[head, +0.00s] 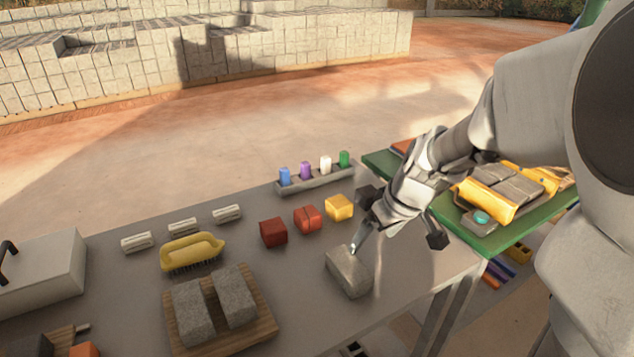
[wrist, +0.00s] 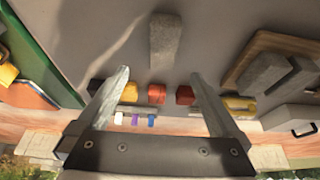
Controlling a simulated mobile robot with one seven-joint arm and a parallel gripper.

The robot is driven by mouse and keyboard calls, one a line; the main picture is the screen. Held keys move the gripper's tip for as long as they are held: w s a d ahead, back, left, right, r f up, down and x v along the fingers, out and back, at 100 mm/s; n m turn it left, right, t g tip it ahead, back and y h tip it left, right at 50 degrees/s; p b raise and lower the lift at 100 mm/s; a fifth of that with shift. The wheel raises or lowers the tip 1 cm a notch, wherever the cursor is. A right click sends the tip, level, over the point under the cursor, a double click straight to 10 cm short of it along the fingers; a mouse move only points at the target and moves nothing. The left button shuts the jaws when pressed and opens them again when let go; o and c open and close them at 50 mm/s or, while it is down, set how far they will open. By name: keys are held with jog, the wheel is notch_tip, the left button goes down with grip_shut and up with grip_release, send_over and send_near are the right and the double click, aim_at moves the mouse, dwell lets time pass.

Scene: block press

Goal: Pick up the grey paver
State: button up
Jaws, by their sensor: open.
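A grey paver (head: 348,273) lies alone on the grey table near its right front part. In the wrist view this paver (wrist: 165,42) is upper centre, beyond the fingertips and lined up with the gap between them. My gripper (head: 356,246) is at the paver's far end in the head view, with a fingertip overlapping its edge; I cannot tell whether they touch. In the wrist view my gripper (wrist: 159,72) has its two fingers wide apart with nothing held. Two more grey pavers (head: 213,302) lie side by side on a wooden board (head: 262,325).
Red (head: 273,232), orange (head: 307,219) and yellow (head: 339,207) blocks stand behind the lone paver. A marker tray (head: 318,184) is at the back edge. A yellow brush (head: 192,251) lies left. A green table (head: 482,241) with a yellow-sided load adjoins right.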

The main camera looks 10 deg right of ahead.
aim_at(351, 265)
jog(key=b+x, duration=0.2)
jog(key=x, duration=0.9)
jog(key=shift+a+b+x, duration=0.15)
jog(key=shift+b+x, duration=0.25)
jog(key=shift+x, duration=1)
jog(key=shift+a+b+x, duration=0.2)
jog(key=shift+b+x, duration=0.2)
jog(key=shift+x, duration=1)
jog(key=shift+f+b, duration=0.2)
jog(key=shift+b, duration=0.25)
jog(key=shift+r, duration=0.1)
grip_shut()
